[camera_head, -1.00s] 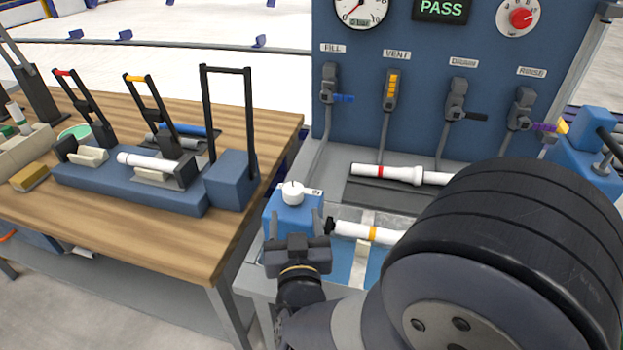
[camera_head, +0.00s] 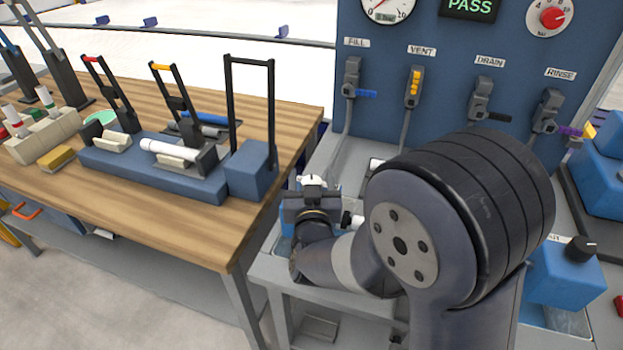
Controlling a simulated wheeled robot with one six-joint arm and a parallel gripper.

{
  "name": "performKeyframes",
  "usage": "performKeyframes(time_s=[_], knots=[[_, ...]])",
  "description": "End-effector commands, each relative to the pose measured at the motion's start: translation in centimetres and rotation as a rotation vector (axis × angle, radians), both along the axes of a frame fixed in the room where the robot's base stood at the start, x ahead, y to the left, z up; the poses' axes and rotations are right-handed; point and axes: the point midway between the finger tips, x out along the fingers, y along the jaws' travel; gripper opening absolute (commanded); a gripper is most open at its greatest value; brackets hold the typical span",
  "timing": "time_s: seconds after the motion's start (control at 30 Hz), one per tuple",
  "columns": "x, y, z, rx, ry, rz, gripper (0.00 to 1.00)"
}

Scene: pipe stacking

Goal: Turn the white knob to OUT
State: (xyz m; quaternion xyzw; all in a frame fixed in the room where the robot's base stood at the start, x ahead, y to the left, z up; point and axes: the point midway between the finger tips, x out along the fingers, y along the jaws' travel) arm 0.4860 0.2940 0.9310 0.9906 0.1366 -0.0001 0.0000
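The white knob (camera_head: 314,181) sits on a small blue block at the left end of the grey bench. Only its top shows behind my gripper (camera_head: 314,189). My gripper is right at the knob, its dark fingers at the knob's left and right sides. Whether the fingers press on it or stand slightly apart I cannot tell. The knob's pointer direction is unclear, and no OUT marking can be read. My arm and gripper hide most of the blue block.
A wooden table (camera_head: 235,240) with blue clamp fixtures (camera_head: 210,188) stands close on the left. The blue panel (camera_head: 450,125) with several valves rises behind. A black knob (camera_head: 580,249) on another blue block is at the right. My arm covers the bench middle.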

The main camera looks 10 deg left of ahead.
Motion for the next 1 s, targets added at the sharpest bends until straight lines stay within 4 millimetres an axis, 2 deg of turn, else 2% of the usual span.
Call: performKeyframes(time_s=[0.07, 0.5, 1.0], knots=[[-0.02, -0.01, 0.00, 0.000, 0.000, 0.000, 0.52], [-0.04, -0.01, 0.01, 0.000, 0.000, 0.000, 0.16], [-0.05, -0.02, -0.38, 0.001, -0.002, 0.095, 0.16]])
